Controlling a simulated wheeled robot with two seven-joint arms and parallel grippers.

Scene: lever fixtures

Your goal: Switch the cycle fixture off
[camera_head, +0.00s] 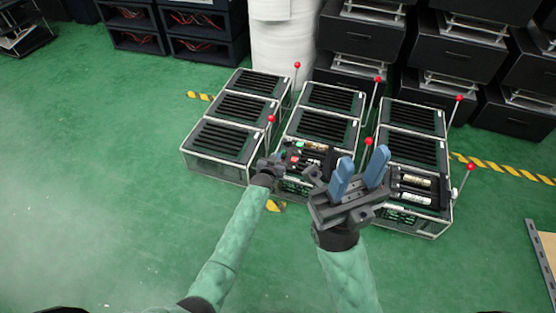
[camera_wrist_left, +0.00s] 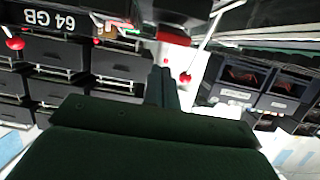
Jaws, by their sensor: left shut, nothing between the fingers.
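Three columns of black fixtures with pale frames stand on the floor: a left one (camera_head: 224,139), a middle one (camera_head: 322,128) and a right one (camera_head: 405,147). Thin levers with red ball knobs rise at their right sides, including a near-left knob (camera_head: 271,118), a near-middle knob (camera_head: 368,141) and a near-right knob (camera_head: 470,167). I cannot read which fixture is the cycle one. My left gripper (camera_head: 277,160) is shut and empty, by the middle fixture's left side, below the near-left knob. In the left wrist view, its fingers (camera_wrist_left: 165,84) are together. My right gripper (camera_head: 361,168) is open, its blue fingers empty.
Green and red buttons (camera_head: 294,158) show on the middle fixture. Pale cylinders (camera_head: 416,199) lie in the right fixture. Black bins (camera_head: 360,40) and a white wrapped column (camera_head: 283,45) stand behind. The green floor at left is clear.

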